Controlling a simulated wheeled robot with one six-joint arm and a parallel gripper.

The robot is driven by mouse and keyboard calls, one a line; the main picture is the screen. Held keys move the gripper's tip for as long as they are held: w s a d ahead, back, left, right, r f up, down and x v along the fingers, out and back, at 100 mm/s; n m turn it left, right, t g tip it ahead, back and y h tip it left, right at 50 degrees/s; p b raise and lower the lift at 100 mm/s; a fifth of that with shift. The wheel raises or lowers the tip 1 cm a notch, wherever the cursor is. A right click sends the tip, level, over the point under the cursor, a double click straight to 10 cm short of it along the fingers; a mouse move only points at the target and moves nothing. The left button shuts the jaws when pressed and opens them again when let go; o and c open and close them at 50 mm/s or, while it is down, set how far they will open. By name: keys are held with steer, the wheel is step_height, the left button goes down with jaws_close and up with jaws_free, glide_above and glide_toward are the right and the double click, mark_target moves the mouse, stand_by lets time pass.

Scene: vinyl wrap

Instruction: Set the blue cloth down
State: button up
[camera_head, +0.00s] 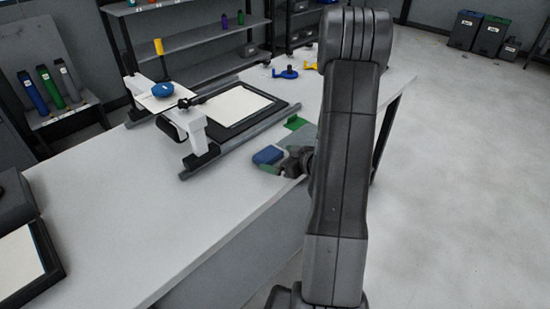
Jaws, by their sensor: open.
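The blue cloth (268,155) shows as a small folded-looking blue block at the near right edge of the white table. My gripper (287,163) is right beside it, at the end of my dark arm, and its jaws are open. The cloth lies at the fingertips' left side; whether it touches them I cannot tell. My arm link hides part of the gripper's wrist and the table behind it.
A grey-green flat patch (302,138) and a green piece (295,122) lie just behind the gripper. A framed rig (243,126) with a white sheet (236,104) stands left of them. A blue round item (163,89) sits on the rig.

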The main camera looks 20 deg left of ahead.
steer(key=v, duration=0.9)
glide_toward(269, 154)
steer(key=x, duration=0.5)
steer(key=shift+w+a, duration=0.15)
steer(key=shift+p+x, duration=0.4)
steer(key=shift+x, duration=2.25)
steer(key=shift+f, duration=0.15)
steer(key=c, duration=1)
steer(key=shift+o, duration=0.2)
